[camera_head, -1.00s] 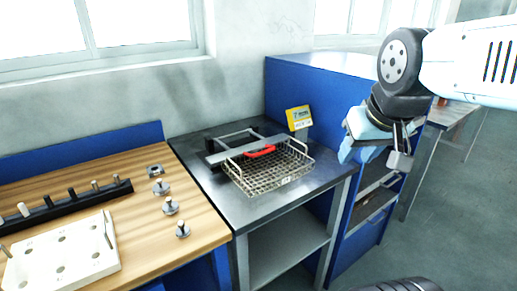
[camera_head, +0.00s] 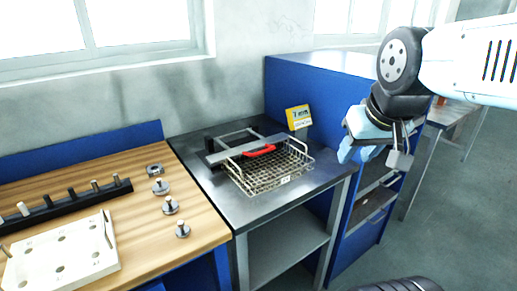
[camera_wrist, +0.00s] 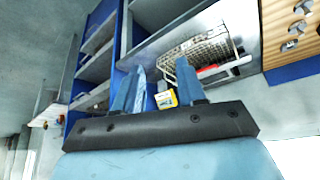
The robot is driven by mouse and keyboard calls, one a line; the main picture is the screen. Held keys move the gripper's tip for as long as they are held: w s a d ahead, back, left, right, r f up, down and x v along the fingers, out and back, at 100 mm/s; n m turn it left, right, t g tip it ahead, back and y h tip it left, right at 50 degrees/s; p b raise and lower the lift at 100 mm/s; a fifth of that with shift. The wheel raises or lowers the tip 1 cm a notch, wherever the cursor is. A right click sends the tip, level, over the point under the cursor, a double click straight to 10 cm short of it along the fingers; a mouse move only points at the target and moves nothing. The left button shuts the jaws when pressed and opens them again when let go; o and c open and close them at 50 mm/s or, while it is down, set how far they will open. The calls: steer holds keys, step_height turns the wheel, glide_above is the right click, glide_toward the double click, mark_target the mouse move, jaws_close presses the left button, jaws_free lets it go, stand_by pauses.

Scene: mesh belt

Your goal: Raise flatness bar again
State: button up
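The flatness bar (camera_head: 244,147) is a long grey bar with a red handle (camera_head: 259,151). It lies across a wire mesh basket (camera_head: 270,178) on the steel table, toward the basket's back left side. In the wrist view the basket (camera_wrist: 205,50) and part of the bar (camera_wrist: 232,66) show beyond the fingers. My gripper (camera_head: 376,152) is up at the right, well apart from the bar.
A yellow sign (camera_head: 298,117) stands behind the basket beside a blue cabinet (camera_head: 330,85). A wooden bench (camera_head: 140,208) at left holds several metal pieces, a black rack (camera_head: 66,203) and a white block with holes (camera_head: 62,255). The steel table's front (camera_head: 250,214) is clear.

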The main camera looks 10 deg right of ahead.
stand_by(0.3)
steer(key=w+a+f+g+y, duration=0.3)
steer(key=w+a+f+y, duration=0.1)
steer(key=a+f, duration=0.1)
steer(key=m+t+y, duration=0.7)
steer(key=m+y, duration=0.1)
steer(key=m, duration=0.1)
glide_toward(264, 151)
steer(key=x, duration=1)
steer(key=shift+w+d+f, duration=0.1)
steer(key=shift+w+f, duration=0.2)
steer(key=shift+w, duration=0.05)
jaws_close()
